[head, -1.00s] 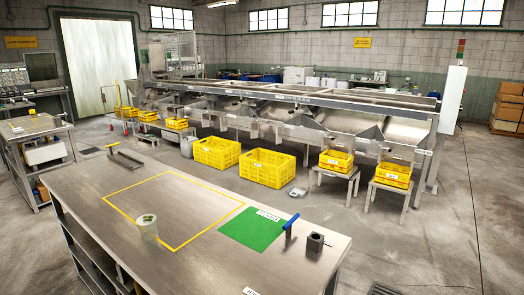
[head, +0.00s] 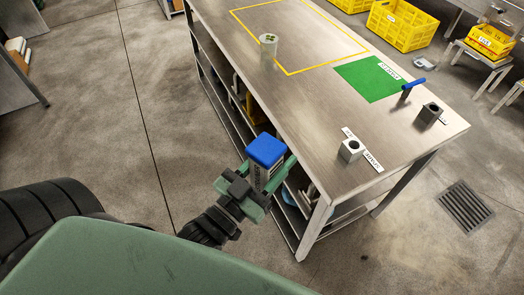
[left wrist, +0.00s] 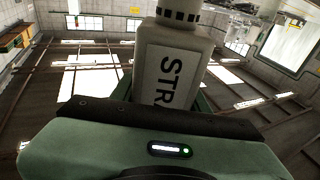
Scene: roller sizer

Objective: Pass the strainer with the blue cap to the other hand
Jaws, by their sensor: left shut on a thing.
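The strainer (head: 258,178) has a blue cap (head: 266,151) on top and a pale body, and is about upright in the head view. My left gripper (head: 265,177) is shut around its body and holds it in the air by the table's near side. In the left wrist view the strainer (left wrist: 172,70) is a white block with lettering beginning "STR" and a narrower slotted end; its blue cap is out of that view. My right gripper is not in view.
The steel table (head: 320,110) bears a green mat (head: 373,78), a blue-handled tool (head: 413,84), a dark block (head: 430,113), a light holed block (head: 351,150) and a clear container (head: 268,46). Yellow crates (head: 398,25) stand beyond. Open floor lies left of the table.

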